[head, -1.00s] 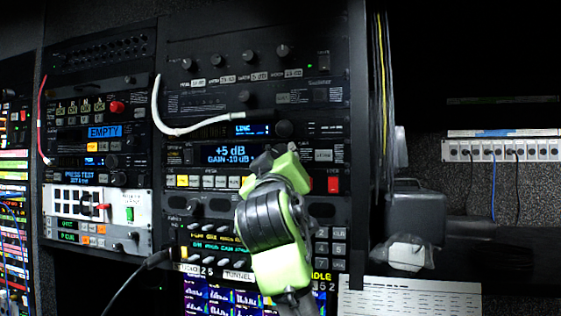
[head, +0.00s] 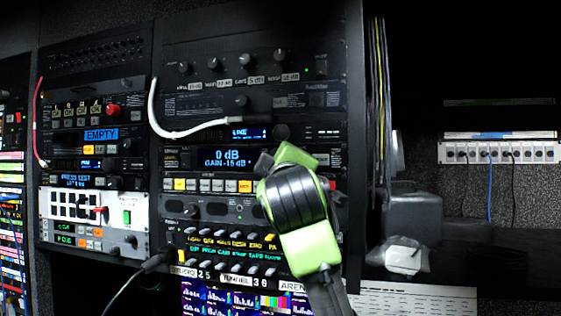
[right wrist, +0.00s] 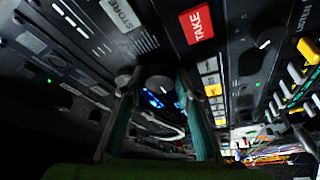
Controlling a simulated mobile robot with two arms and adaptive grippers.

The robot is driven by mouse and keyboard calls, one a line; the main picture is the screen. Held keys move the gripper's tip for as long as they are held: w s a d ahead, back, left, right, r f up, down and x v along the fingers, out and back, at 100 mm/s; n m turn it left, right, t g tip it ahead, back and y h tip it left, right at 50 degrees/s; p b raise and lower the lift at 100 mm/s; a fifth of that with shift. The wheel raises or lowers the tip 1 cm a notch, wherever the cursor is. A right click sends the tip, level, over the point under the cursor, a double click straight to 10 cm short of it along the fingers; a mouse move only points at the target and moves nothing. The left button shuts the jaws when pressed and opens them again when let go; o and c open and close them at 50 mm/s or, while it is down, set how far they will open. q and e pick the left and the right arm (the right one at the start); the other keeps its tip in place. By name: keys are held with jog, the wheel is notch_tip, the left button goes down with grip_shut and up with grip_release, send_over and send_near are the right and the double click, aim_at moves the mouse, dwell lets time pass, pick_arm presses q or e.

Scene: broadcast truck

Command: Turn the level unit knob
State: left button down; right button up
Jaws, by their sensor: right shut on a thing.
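The level unit (head: 172,160) is a dark rack panel in the middle of the head view. Its blue display (head: 223,157) reads "0 dB" and "GAIN -15 dB". My right gripper (head: 272,158), green and black, is at the panel just right of this display and hides the part behind it. In the right wrist view, its two fingers (right wrist: 158,95) are on either side of a dark round knob (right wrist: 158,80) with a white mark, shut on it. A red TAKE button (right wrist: 196,23) is close by in that view. My left gripper is not in view.
A white cable (head: 175,130) hangs across the rack just above the level unit. A row of lit buttons (head: 205,185) runs below the display. A panel of small knobs (head: 225,235) lies under the gripper. A grey case (head: 412,213) stands to the right.

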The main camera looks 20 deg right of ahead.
jog(key=o, duration=1.1)
jog(key=v, duration=1.2)
jog(key=shift+a, duration=0.1)
jog(key=shift+f, duration=0.1)
